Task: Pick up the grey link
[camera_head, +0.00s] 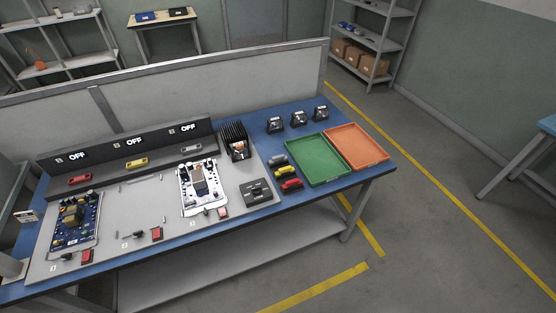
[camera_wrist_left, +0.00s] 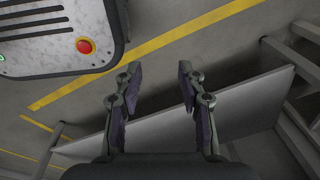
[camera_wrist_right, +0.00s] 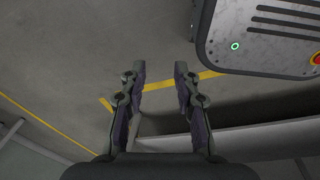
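A small grey piece (camera_head: 280,160) lies on the blue table at the left of the green tray, behind a yellow piece (camera_head: 285,170) and a red piece (camera_head: 291,184) of like shape. Another small grey piece (camera_head: 191,149) sits on the dark panel under the rightmost OFF display. I cannot tell which grey piece is the link. My left gripper (camera_wrist_left: 160,75) is open and empty above the floor and a grey shelf. My right gripper (camera_wrist_right: 160,72) is open and empty, also over the floor. Neither gripper shows in the head view.
The blue table (camera_head: 262,116) carries a green tray (camera_head: 334,175), an orange tray (camera_head: 374,160), a black finned block (camera_head: 235,139), circuit boards (camera_head: 202,190) and several small dark devices (camera_head: 298,119). A low partition (camera_head: 230,85) stands behind it. The floor in front is clear.

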